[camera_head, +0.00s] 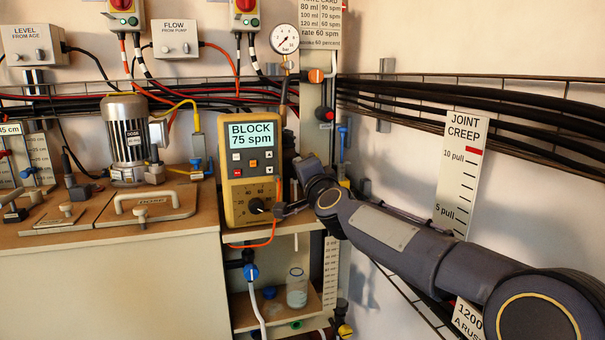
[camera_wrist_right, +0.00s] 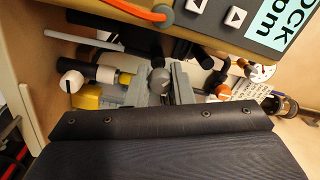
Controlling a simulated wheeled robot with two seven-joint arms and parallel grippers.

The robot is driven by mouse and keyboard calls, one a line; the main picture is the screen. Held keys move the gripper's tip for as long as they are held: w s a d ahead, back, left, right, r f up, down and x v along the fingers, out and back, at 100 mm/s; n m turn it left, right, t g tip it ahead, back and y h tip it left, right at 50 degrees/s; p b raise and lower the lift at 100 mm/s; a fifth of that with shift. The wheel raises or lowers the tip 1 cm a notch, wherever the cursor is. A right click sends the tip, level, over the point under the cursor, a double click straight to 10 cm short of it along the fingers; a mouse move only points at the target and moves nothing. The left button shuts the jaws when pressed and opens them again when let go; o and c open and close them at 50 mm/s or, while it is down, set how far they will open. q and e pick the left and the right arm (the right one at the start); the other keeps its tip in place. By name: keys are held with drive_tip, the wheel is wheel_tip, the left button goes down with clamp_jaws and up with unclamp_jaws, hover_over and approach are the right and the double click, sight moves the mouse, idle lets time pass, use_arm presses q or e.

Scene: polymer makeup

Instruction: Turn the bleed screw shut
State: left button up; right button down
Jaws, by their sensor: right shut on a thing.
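In the right wrist view, my right gripper (camera_wrist_right: 161,88) has its two grey fingers on either side of a round grey knob (camera_wrist_right: 159,76), which looks like the bleed screw. The fingers are shut on it. In the head view, my right arm reaches in from the lower right to beside the yellow pump (camera_head: 237,210), whose screen reads "BLOCK 75 spm". My left gripper is in neither view.
The pump's edge overhangs the right gripper closely. An orange-capped fitting (camera_wrist_right: 223,92) and a white-capped black fitting (camera_wrist_right: 72,82) flank the fingers. An orange cable (camera_head: 257,243) hangs before the pump. A pressure gauge (camera_head: 285,39) stands above. A glass jar (camera_head: 297,288) sits on the shelf below.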

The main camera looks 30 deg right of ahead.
drive_tip(key=m, duration=0.5)
drive_tip(key=shift+f+b, duration=0.1)
drive_tip(key=shift+b, duration=0.2)
drive_tip(key=shift+m+g+h, duration=0.3)
drive_tip(key=shift+m+h, duration=0.2)
drive_tip(key=shift+m, duration=2.2)
drive_tip(key=shift+b, duration=0.3)
drive_tip(key=c, duration=1.3)
unclamp_jaws()
drive_tip(key=shift+s, duration=0.1)
